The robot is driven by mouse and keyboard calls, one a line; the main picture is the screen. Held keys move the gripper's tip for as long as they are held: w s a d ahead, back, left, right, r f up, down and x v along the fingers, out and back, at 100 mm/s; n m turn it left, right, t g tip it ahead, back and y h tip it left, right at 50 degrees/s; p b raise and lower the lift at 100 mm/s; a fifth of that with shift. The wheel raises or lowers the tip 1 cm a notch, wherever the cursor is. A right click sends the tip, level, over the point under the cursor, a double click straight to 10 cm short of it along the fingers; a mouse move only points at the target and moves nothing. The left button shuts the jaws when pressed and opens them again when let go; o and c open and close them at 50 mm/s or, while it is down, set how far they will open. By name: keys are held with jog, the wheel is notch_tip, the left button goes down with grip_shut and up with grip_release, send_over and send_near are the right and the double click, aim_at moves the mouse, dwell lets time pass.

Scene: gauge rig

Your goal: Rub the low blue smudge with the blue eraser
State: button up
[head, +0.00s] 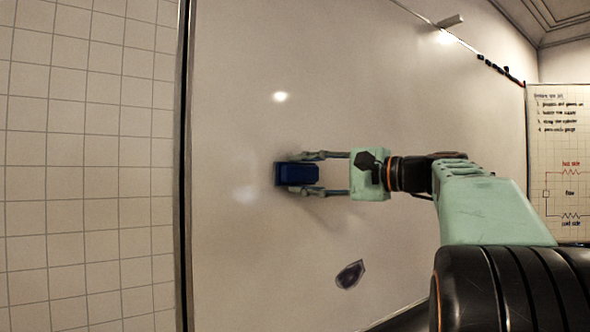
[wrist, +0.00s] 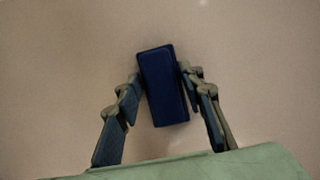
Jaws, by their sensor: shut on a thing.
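The blue eraser (head: 293,175) is a dark blue block between the fingers of my gripper (head: 308,174) in the head view, in front of the whiteboard (head: 240,60). In the wrist view the eraser (wrist: 162,86) is gripped between the two fingertips (wrist: 161,80), tilted slightly. Whether it touches the board I cannot tell. A dark blue-grey smudge (head: 350,274) with a darker outline is on the lower part of the board, below and right of the eraser. No smudge shows in the wrist view.
A chart with writing and a circuit drawing (head: 560,150) hangs at the right. Small dark items (head: 495,68) line the board's upper right edge. The board around the eraser is clear.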

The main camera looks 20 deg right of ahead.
aim_at(313, 173)
jog(key=shift+w+d+r+p, duration=0.1)
jog(key=shift+w+d+p, duration=0.05)
jog(key=shift+d+p, duration=0.25)
jog(key=shift+w+d+r+p, duration=0.15)
jog(key=shift+d+p, duration=0.15)
jog(key=shift+d, duration=0.2)
jog(key=shift+w+d+f+p, duration=0.1)
jog(key=shift+d+p, duration=0.1)
jog(key=shift+d, duration=0.2)
jog(key=shift+w+d+f+p, duration=0.1)
jog(key=shift+d+p, duration=0.1)
jog(key=shift+d, duration=0.15)
jog(key=shift+s+a+f+b, duration=0.15)
jog(key=shift+a+b, duration=0.25)
jog(key=shift+a, duration=0.2)
jog(key=shift+s+a+r+b, duration=0.1)
jog(key=shift+s+a+b, duration=0.05)
jog(key=shift+a+b, duration=0.35)
jog(key=shift+s+a+b, duration=0.6)
jog(key=shift+a+b, duration=0.2)
jog(key=shift+a, duration=1.05)
jog(key=shift+s+a+b, duration=0.6)
jog(key=shift+a+b, duration=0.25)
jog(key=shift+a, duration=1.05)
jog(key=shift+s+a+b, duration=0.6)
jog(key=shift+a+b, duration=0.2)
jog(key=shift+a, duration=1.05)
